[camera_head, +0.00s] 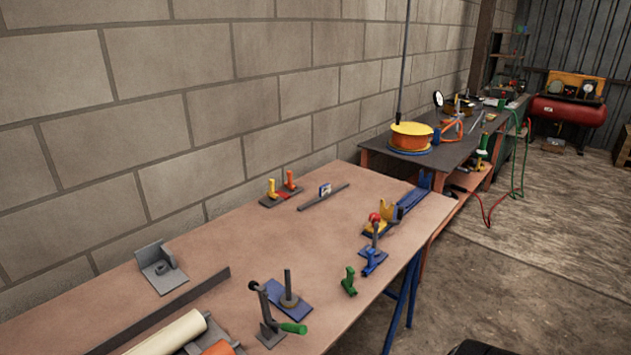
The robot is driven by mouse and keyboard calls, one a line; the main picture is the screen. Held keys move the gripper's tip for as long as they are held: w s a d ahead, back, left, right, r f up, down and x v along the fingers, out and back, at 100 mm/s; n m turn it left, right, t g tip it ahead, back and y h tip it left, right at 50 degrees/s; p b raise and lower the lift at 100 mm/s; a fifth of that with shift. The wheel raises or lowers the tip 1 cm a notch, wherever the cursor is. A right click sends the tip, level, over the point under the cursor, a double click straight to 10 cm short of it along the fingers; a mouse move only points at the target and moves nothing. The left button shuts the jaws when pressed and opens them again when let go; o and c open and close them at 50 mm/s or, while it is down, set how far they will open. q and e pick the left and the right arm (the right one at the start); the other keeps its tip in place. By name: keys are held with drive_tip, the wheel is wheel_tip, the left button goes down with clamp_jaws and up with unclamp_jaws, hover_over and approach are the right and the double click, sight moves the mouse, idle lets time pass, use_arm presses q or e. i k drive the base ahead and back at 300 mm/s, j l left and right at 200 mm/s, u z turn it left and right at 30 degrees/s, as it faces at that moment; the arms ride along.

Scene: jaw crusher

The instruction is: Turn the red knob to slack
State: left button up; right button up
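A small red knob (375,217) shows near the right end of the brown table, on or against a small yellow and blue device (385,215). A grey post (375,238) on a blue foot stands just in front of it. The knob is small here, and I cannot read its setting or any marking. Neither of my grippers can be made out in this view.
The brown table (225,250) runs along a block wall. A green-handled clamp (292,327), a blue plate with a post (288,298), a green piece (349,281) and a grey bracket (161,267) stand on it. A darker bench (440,150) lies beyond.

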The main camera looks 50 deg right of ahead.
sight(373, 217)
drive_tip(key=l+z, duration=0.2)
drive_tip(key=z, duration=1.8)
drive_tip(key=i+u, duration=0.1)
drive_tip(key=u, duration=0.4)
drive_tip(key=l+u, duration=0.15)
drive_tip(key=u, duration=0.3)
drive_tip(key=i+l+u, duration=0.1)
drive_tip(key=u, duration=0.4)
